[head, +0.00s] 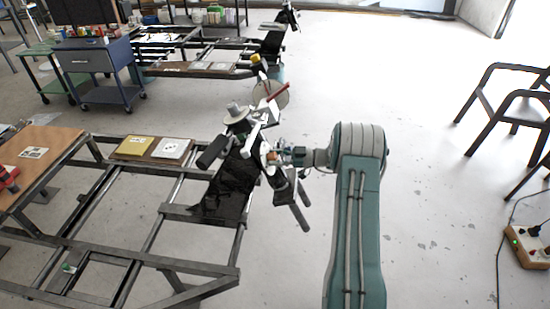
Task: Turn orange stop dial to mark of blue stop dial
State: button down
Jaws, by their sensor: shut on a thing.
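A dark suspension rig (232,185) with black cylinders and a pale round cap stands on the metal frame, left of my arm. My gripper (275,158) reaches it from the right and is shut at its right side. A small orange-brown patch, which looks like the orange stop dial (271,157), shows at the fingertips. The fingers and rig parts overlap there, so the exact grip is hard to see. I cannot make out the blue stop dial or any mark on either dial at this size.
The metal frame (190,213) carries yellow and white plates (172,149) behind the rig. A wooden-topped table (40,150) is at the left. A blue cart (98,68) stands farther back. Chairs (515,110) and a power strip (527,250) are at the right.

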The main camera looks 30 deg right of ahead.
jog(key=shift+f, duration=0.2)
jog(key=shift+c, duration=1.3)
grip_release()
jog(key=shift+r, duration=0.1)
jog(key=shift+d, duration=0.2)
jog(key=v, duration=1.2)
jog(key=shift+a, duration=0.1)
